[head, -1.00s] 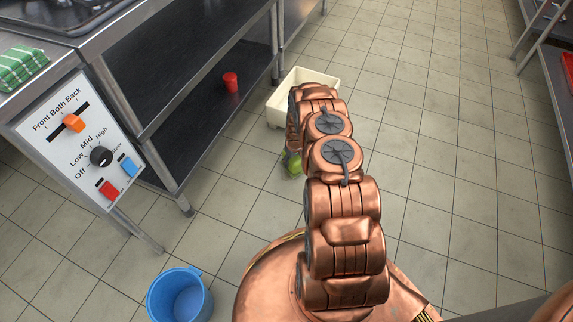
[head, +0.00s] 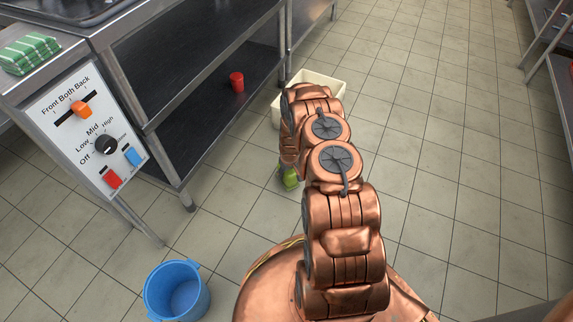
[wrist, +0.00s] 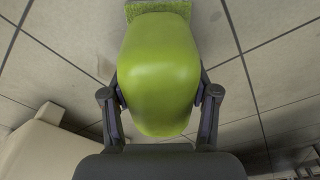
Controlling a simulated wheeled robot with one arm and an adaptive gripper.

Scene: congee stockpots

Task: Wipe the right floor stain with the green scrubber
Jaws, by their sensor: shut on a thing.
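The green scrubber (wrist: 160,70) fills the middle of the wrist view, with its rounded lime-green body between my fingers and its rough pad at the top edge. My gripper (wrist: 160,95) is shut on it from both sides. In the head view, part of the scrubber (head: 289,178) shows low over the tiles, left of my arm, which hides most of the gripper. I cannot tell whether the pad touches the floor. I cannot make out the right floor stain clearly; a faint darker patch (wrist: 97,128) shows on the tiles in the wrist view.
A cream bin (head: 318,78) stands behind my arm, and it also shows at lower left in the wrist view (wrist: 40,150). A blue bucket (head: 177,292) stands at front left. A metal counter with a shelf and red cup (head: 237,82) is at left. Floor is clear at right.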

